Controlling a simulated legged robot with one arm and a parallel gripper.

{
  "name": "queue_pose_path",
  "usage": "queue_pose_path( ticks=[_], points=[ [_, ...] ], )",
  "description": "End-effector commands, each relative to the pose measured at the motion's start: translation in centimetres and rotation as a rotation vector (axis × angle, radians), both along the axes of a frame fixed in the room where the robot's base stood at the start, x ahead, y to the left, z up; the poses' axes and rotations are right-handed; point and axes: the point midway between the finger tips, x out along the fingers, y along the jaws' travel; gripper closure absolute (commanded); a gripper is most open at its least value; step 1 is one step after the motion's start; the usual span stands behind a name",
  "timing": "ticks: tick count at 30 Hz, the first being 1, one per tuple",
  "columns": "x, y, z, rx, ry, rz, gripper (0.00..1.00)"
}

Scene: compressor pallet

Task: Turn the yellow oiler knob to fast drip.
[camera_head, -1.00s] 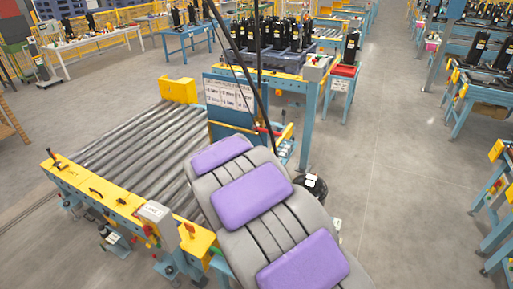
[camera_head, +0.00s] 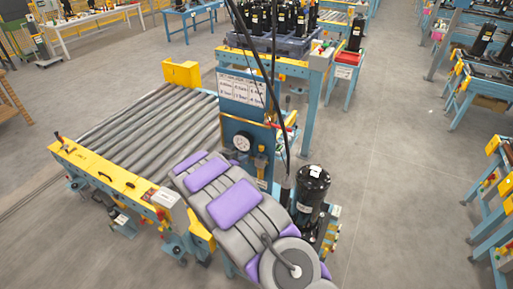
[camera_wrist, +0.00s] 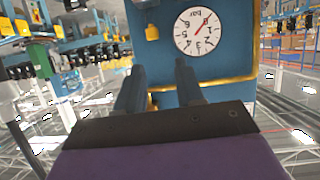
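A blue panel (camera_head: 232,125) stands at the right end of the roller conveyor. It carries a round white gauge (camera_head: 242,142). A small yellow fitting (camera_head: 261,163) sits to the right of the gauge; I cannot tell for sure whether it is the oiler knob. In the wrist view, the gauge (camera_wrist: 197,31) faces me upside down, with a small yellow part (camera_wrist: 152,33) to its left. My gripper (camera_wrist: 160,68) is open in front of the blue panel, its two dark fingers apart with nothing between them. My arm's grey and purple links cover part of the conveyor end in the head view.
The roller conveyor (camera_head: 160,125) lies left of the panel. A black compressor (camera_head: 312,190) stands close to the right of my arm. A dark cable hangs down past the panel. The grey floor to the right is open, with blue workstations (camera_head: 505,210) at its edge.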

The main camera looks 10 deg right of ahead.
Motion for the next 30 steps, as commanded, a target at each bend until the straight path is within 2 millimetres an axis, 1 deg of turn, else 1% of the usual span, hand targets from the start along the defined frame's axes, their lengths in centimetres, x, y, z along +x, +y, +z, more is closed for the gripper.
queue_pose_path(
  ticks=[1,6,9,12,21,24,30],
  points=[
    [0.8,-1.3,-0.4,0.004,0.001,-0.005,0.63],
    [3.1,-4.5,-1.4,0.014,0.000,-0.007,0.63],
    [4.4,-5.8,-2.2,0.016,0.000,-0.006,0.63],
    [5.7,-6.4,-2.8,0.013,0.000,-0.006,0.63],
    [8.9,-6.9,-4.6,0.001,-0.001,-0.002,0.63],
    [9.5,-7.6,-5.0,0.002,0.001,0.000,0.63],
    [10.5,-9.1,-5.1,0.008,-0.003,0.002,0.63]
  ],
)
